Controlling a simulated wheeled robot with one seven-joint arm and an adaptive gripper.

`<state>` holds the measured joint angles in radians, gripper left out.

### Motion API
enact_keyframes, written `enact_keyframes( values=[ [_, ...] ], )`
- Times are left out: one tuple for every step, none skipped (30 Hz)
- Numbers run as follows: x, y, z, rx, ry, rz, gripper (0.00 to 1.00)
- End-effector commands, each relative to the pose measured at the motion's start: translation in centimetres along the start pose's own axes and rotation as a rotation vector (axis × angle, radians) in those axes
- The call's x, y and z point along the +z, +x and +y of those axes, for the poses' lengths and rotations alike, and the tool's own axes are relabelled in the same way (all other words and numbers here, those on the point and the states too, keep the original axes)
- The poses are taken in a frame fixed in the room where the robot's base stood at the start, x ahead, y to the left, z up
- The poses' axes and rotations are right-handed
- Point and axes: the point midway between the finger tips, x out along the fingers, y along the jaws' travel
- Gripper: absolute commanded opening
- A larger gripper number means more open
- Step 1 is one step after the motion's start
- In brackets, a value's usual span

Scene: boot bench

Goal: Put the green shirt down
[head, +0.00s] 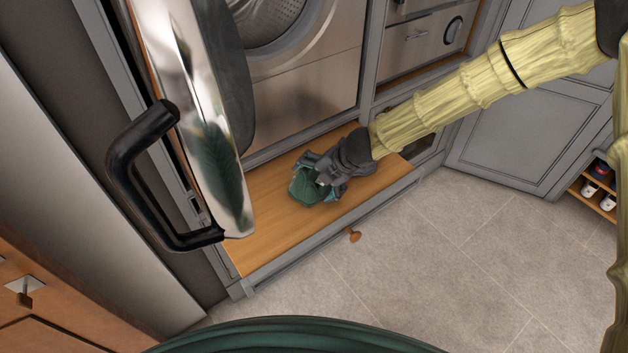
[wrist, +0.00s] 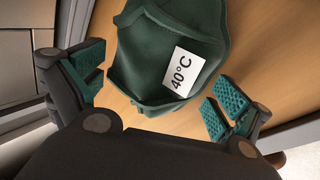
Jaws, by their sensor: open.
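The green shirt (head: 306,187) lies bunched up on the wooden bench top (head: 262,222) in the head view. In the wrist view the shirt (wrist: 150,75) shows a white label reading 40°C (wrist: 184,71). My gripper (head: 320,184) is at the shirt, low over the bench. In the wrist view my gripper (wrist: 150,93) is open, its green-padded fingers spread apart on either side of the shirt's near end. The bench surface shows between the shirt and the fingers. Part of the shirt is hidden behind my gripper in the head view.
A washing machine (head: 310,75) stands behind the bench. Its open door (head: 205,120) with a black handle (head: 130,165) stands at the left. A wooden knob (head: 354,235) sticks out at the bench front. Shoes (head: 596,182) sit on a shelf at right. The tiled floor (head: 430,270) is clear.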

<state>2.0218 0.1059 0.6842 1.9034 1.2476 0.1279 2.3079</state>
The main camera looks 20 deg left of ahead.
Motion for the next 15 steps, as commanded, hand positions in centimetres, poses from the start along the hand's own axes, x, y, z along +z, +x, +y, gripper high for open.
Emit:
enact_keyframes(
  values=[
    [0.0, -0.6, 0.1, 0.000, -0.001, -0.001, 1.00],
    [0.1, -1.0, 0.1, 0.000, -0.001, -0.001, 1.00],
    [0.1, -1.5, 0.1, 0.000, 0.000, -0.002, 1.00],
    [0.1, -1.9, 0.1, 0.000, -0.001, -0.003, 1.00],
    [0.1, -2.4, 0.1, 0.000, -0.001, -0.003, 1.00],
    [0.1, -3.0, 0.1, 0.000, -0.001, -0.003, 1.00],
    [0.1, -3.5, 0.1, 0.000, 0.000, -0.003, 1.00],
    [0.1, -3.9, 0.1, 0.000, -0.001, -0.002, 1.00],
    [0.1, -4.5, 0.1, 0.000, -0.002, -0.002, 1.00],
    [0.1, -4.9, 0.1, 0.000, -0.001, -0.003, 1.00],
    [0.1, -5.3, 0.1, -0.001, -0.001, -0.003, 1.00],
    [0.1, -5.9, 0.1, 0.000, -0.001, -0.003, 1.00],
    [0.1, -6.5, 0.2, 0.000, -0.001, -0.003, 1.00],
    [0.1, -6.9, 0.2, 0.000, -0.001, -0.003, 1.00],
    [0.1, -7.5, 0.2, -0.001, -0.002, -0.002, 1.00]
  ],
)
